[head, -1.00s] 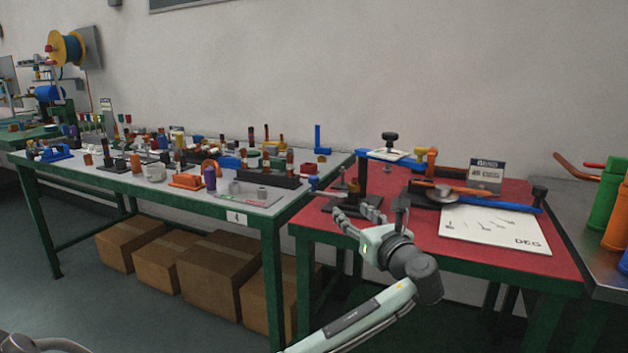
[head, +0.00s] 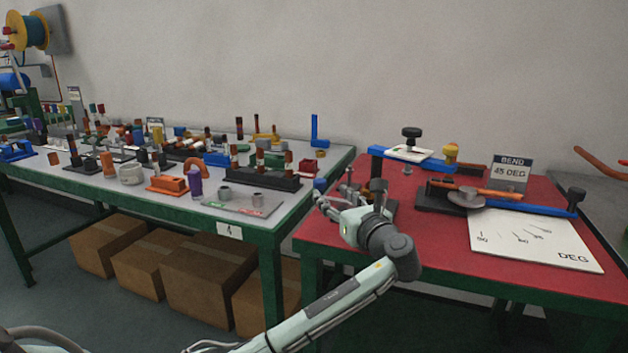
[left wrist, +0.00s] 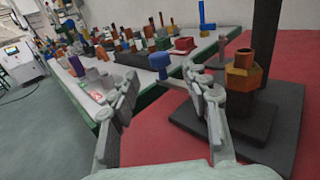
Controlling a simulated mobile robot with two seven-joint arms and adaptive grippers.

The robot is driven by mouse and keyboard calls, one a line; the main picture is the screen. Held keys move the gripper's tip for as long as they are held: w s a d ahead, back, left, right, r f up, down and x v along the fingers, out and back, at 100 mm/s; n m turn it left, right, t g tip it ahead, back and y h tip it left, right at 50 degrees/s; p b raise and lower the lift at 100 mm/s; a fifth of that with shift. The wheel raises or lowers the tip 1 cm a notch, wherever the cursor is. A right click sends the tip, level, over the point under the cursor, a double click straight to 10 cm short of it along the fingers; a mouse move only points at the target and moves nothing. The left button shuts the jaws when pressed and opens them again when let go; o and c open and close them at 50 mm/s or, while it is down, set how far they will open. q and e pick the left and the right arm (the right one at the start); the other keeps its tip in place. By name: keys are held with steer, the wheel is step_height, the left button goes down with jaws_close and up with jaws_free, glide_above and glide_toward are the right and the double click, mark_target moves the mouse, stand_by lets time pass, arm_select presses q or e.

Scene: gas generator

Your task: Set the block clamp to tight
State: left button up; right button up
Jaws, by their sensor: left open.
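I cannot tell for sure which part is the block clamp. A fixture on a dark base (left wrist: 243,125) stands on the red table, with a dark post and a brass hex nut (left wrist: 243,72). A blue knob (left wrist: 160,62) sticks out from its left side; it also shows in the head view (head: 320,185). My left gripper (head: 338,198) is at this fixture, partly covering it. In the left wrist view the left gripper (left wrist: 160,84) is open and empty, its fingertips either side of the blue knob's line and seemingly short of it. My right gripper is out of view.
The red table (head: 430,240) also holds a blue bar frame with a black knob (head: 411,133), a bender (head: 465,195), a "BEND 45 DEG" sign (head: 511,172) and a white DEG sheet (head: 540,245). A crowded bench (head: 110,185) stands left, with boxes (head: 205,280) beneath.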

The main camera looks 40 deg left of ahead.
mark_target(322, 186)
arm_select(q)
steer(key=x, duration=0.7)
steer(key=shift+w+a, duration=0.1)
steer(key=shift+a, duration=0.15)
steer(key=shift+c, duration=0.4)
jaws_close()
